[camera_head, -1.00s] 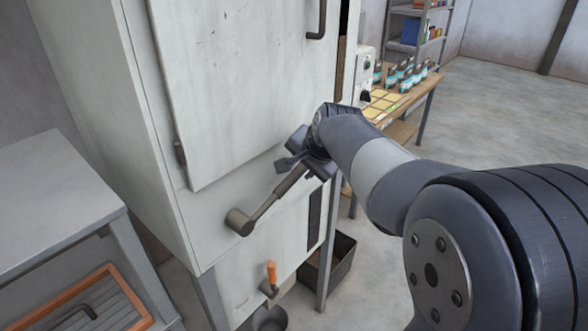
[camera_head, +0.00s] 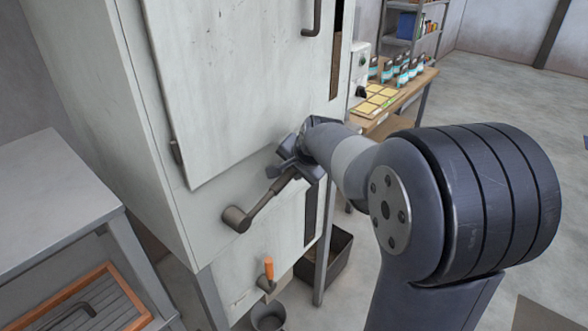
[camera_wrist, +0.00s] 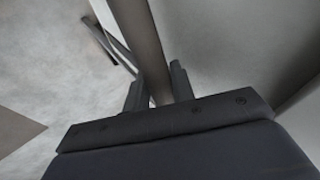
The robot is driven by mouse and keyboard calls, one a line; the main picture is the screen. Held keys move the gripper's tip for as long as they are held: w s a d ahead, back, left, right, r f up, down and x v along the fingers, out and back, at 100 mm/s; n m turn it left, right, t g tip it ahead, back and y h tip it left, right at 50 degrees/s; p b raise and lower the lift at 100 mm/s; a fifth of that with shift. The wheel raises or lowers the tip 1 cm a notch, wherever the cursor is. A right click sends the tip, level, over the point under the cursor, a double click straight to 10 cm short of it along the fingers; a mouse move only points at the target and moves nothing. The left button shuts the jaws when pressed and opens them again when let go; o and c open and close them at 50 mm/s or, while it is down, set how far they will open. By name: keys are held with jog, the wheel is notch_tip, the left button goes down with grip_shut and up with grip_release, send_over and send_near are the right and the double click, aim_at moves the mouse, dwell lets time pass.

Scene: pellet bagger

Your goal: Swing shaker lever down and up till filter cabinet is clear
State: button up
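The filter cabinet (camera_head: 240,75) is a tall pale grey box with a large front panel. The shaker lever (camera_head: 258,208) comes from a round pivot on its lower front and slants up to the right. My gripper (camera_head: 288,170) is at the lever's upper end. In the wrist view, the lever (camera_wrist: 142,40) runs between the two fingers of my gripper (camera_wrist: 158,90), which appear shut on it. The lever's grip end is partly hidden by my gripper. The cabinet's inside is not visible.
An orange-handled valve (camera_head: 268,270) sits below the lever, above a dark bucket (camera_head: 268,317). A black bin (camera_head: 338,262) stands on the floor to the right. A grey bench (camera_head: 50,205) is at left. A wooden table (camera_head: 412,92) with bags stands behind. Floor at right is open.

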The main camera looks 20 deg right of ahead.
grip_shut()
jog(key=shift+d+f+g+y, duration=0.15)
jog(key=shift+f+g+y, duration=0.15)
jog(key=shift+f, duration=0.2)
notch_tip(320, 180, down, 10)
jog(key=m+g+y+b, duration=0.2)
jog(key=g+y+b, duration=0.1)
jog(key=y, duration=0.1)
jog(key=shift+s+a+f+y, duration=0.25)
jog(key=shift+a+y, duration=0.15)
jog(key=shift+o, duration=2.3)
grip_release()
